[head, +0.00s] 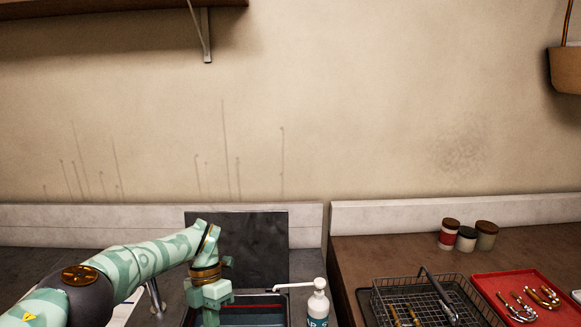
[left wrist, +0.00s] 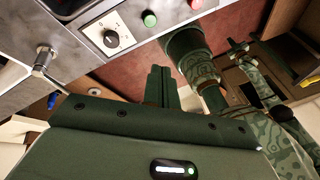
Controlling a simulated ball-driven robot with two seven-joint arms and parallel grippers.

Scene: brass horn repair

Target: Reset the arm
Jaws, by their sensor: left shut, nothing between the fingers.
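My left arm comes in from the left in the head view, with its wrist bent down over the sink area. My left gripper (head: 212,300) points downward in front of a dark upright panel (head: 255,240). In the left wrist view its two fingers (left wrist: 158,85) lie together with nothing between them. It is shut and empty, apart from the things around it. I cannot make out my right gripper in either view.
A pump bottle (head: 318,305) stands right of my left gripper, by the dark-rimmed basin (head: 255,300). Farther right are a wire basket (head: 425,300), a red tray (head: 500,285) with brass horn parts, and jars (head: 466,238). The left wrist view shows a panel with a black knob (left wrist: 111,39).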

